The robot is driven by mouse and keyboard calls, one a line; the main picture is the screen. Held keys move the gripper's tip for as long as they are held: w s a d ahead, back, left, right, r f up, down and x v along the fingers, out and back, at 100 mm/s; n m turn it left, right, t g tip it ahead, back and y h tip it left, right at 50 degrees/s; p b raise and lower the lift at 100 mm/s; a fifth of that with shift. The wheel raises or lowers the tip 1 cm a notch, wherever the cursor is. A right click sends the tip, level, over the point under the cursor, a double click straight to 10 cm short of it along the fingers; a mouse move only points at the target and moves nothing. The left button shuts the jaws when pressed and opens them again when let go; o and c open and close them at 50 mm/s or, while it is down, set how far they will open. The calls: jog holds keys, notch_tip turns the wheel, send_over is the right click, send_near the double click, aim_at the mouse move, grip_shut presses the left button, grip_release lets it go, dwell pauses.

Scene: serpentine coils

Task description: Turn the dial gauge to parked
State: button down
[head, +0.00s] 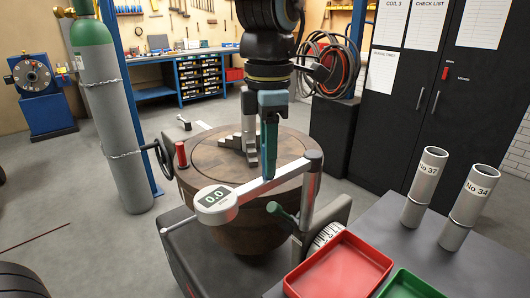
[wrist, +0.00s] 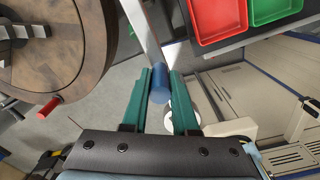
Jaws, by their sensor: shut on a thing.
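The dial gauge (head: 215,198) has a round pale head with a display reading 0.0. It sits at the left end of a silver swing arm (head: 291,169), which pivots on an upright post (head: 311,190). The arm reaches across the near side of the round wooden drum (head: 205,158). My gripper (head: 268,175) points down at the middle of this arm. In the wrist view its teal fingers (wrist: 159,95) are shut on a blue cylindrical grip (wrist: 159,82) on the arm. The gauge head is partly hidden behind the right finger there.
A red tray (head: 338,268) and a green tray (head: 408,286) lie on the bench at front right, with two labelled tubes (head: 425,188) behind. A grey gas cylinder (head: 115,130) stands at left. A red handle (head: 181,154) stands by the drum. Open floor shows behind the drum.

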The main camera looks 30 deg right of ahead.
jog(key=shift+s, duration=0.15)
jog(key=c, duration=0.7)
grip_release()
jog(key=shift+r, duration=0.1)
notch_tip(320, 180, up, 11)
jog(key=shift+f+b, duration=0.15)
jog(key=shift+b, duration=0.85)
jog(key=shift+f, duration=0.1)
